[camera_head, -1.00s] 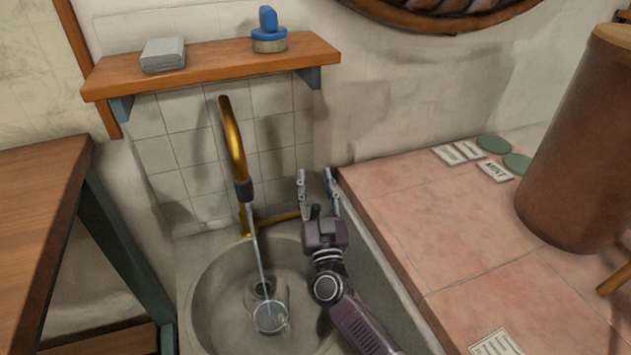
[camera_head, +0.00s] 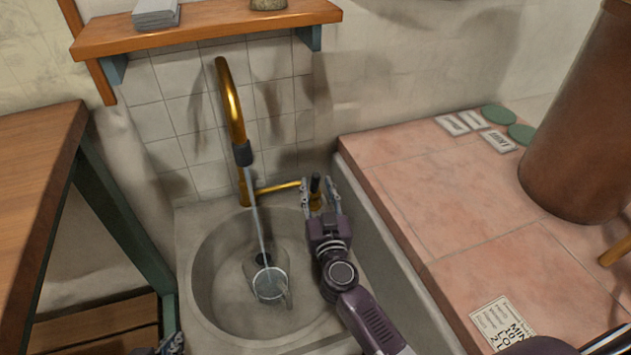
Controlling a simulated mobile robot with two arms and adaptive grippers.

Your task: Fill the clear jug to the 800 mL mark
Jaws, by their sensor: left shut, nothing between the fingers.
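The clear jug (camera_head: 270,286) stands in the round sink basin (camera_head: 205,290) under the brass tap (camera_head: 234,108). A thin stream of water (camera_head: 261,225) runs from the spout into it. Its marks and water level are too small to read. The tap's dark-tipped lever (camera_head: 315,184) stands at the right end of its brass side pipe. My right gripper (camera_head: 317,192) has its fingers spread on either side of the lever; I cannot tell whether they touch it. Part of my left gripper (camera_head: 173,343) shows at the bottom left edge, shut and empty, away from the jug.
A tiled pink counter (camera_head: 450,200) lies right of the sink, with a brown cylinder (camera_head: 580,130), green discs and labelled cards (camera_head: 503,322). A wooden table (camera_head: 35,180) stands left. A shelf (camera_head: 210,30) hangs above the tap.

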